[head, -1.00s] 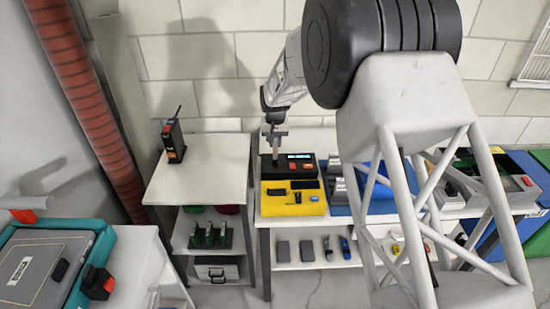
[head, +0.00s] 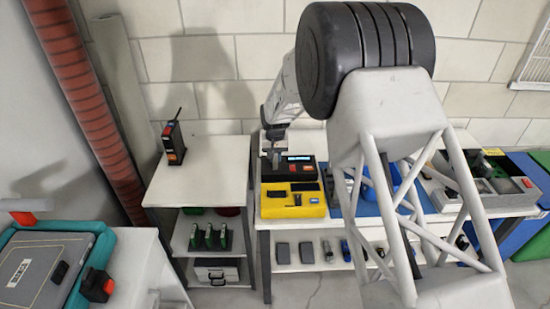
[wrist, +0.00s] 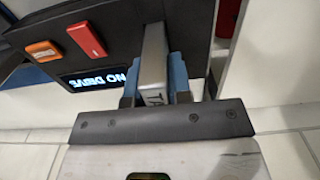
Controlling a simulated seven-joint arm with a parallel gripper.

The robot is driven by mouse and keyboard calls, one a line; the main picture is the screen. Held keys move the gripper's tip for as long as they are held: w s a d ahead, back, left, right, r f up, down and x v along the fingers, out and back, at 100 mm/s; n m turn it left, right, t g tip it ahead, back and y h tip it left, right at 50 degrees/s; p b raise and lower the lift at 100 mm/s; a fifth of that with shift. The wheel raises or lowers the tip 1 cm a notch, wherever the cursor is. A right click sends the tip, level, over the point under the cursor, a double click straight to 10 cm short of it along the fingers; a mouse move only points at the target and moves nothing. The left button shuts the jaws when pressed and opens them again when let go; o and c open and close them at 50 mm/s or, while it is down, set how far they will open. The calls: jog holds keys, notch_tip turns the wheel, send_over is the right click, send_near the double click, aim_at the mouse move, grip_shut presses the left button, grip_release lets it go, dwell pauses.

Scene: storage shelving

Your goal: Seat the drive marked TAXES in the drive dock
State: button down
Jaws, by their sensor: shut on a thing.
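The drive (wrist: 154,52) is a grey slab with a label whose visible letters begin "TA"; the rest is hidden. My gripper (wrist: 155,80) is shut on it, with blue finger pads on both sides. The drive dock (wrist: 115,15) is black, with an orange button, a red button and a lit display reading "NO DRIVE". The drive's far end is at the dock; I cannot tell whether it is inside the slot. In the head view, my gripper (head: 273,157) is over the left part of the dock (head: 308,172), with the drive mostly hidden.
A radio (head: 173,143) stands on the left cabinet. Grey drives (head: 283,252) lie on the lower shelf.

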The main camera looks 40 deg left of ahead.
jog(key=shift+f, duration=0.25)
jog(key=shift+f, duration=0.15)
jog(key=c, duration=1.1)
grip_release()
jog(key=shift+o, duration=0.2)
notch_tip(320, 180, up, 12)
jog(key=shift+r, duration=0.15)
dwell(0.4)
